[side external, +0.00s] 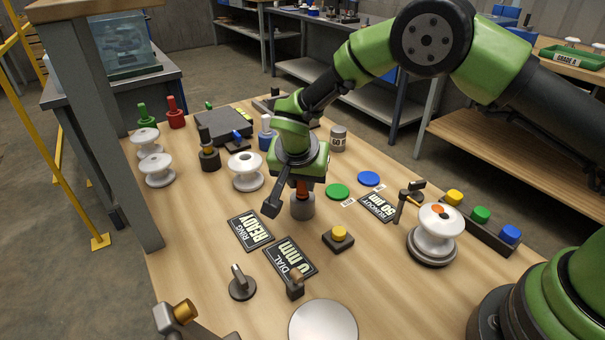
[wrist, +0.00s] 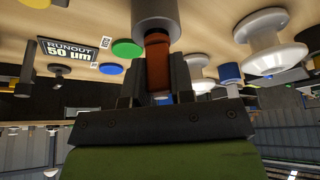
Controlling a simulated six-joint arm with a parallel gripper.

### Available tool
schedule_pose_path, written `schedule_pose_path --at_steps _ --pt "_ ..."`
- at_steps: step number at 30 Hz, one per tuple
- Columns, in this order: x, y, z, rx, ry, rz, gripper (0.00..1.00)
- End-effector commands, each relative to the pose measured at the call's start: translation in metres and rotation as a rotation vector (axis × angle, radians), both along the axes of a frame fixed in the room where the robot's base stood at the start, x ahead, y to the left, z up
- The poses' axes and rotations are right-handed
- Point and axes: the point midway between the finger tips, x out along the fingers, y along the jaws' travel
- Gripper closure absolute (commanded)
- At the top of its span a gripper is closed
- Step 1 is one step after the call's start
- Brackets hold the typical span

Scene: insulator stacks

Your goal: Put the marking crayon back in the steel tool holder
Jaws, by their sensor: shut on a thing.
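The orange-brown marking crayon (side external: 302,187) is upright below my gripper (side external: 300,177). In the wrist view the crayon (wrist: 157,62) lies between the two dark fingers of my gripper (wrist: 156,85), which is shut on it. The steel tool holder (side external: 302,207) is a grey cylinder standing on the bench right under the crayon. It also shows in the wrist view (wrist: 157,10), where the crayon's far end meets it. The crayon lines up with the holder; how deep its tip sits inside is hidden.
A white insulator (side external: 246,171) stands left of the holder, and another (side external: 438,230) stands at right. A green disc (side external: 337,191), a blue disc (side external: 369,178) and a yellow button (side external: 339,234) are close by. Label plates (side external: 290,260) lie in front.

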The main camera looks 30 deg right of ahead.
Motion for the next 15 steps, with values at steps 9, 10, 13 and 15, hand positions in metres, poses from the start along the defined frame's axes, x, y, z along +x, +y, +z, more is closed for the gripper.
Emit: schedule_pose_path --at_steps 9,10,13,15 --pt "0.0001 0.0001 -0.0043 0.001 -0.001 -0.001 0.52" --pt "0.0 0.0 -0.0043 0.001 -0.001 -0.001 0.48" --pt "0.0 0.0 -0.0043 0.0 0.0 -0.001 0.48" --pt "0.0 0.0 -0.0043 0.0 0.0 -0.001 0.48"
